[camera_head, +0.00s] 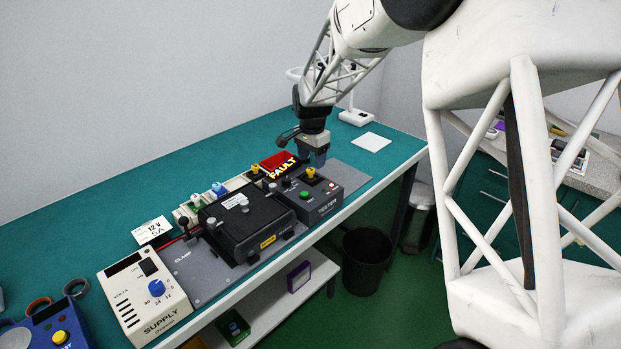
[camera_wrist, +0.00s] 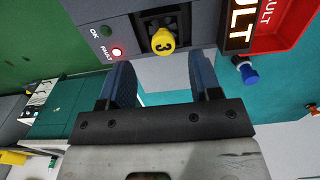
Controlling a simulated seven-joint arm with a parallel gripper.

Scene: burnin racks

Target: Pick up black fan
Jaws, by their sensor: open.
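My gripper (camera_head: 318,158) is above the back right end of the bench, just behind the tester (camera_head: 322,201). In the wrist view its two blue fingers (camera_wrist: 163,78) are apart with nothing between them. Beyond the fingertips is a black square part (camera_wrist: 150,22) in the tester's top, with a yellow knob (camera_wrist: 163,40) marked 3. The yellow knob also shows in the head view (camera_head: 311,172). I cannot tell whether this black part is the black fan; no other thing is clearly a fan.
A red FAULT sign (camera_head: 279,163) stands behind the tester; the tester's fault light (camera_wrist: 116,52) glows red. A black clamp box (camera_head: 240,222) and white supply (camera_head: 147,298) stand to the left. A black bin (camera_head: 366,262) is on the floor.

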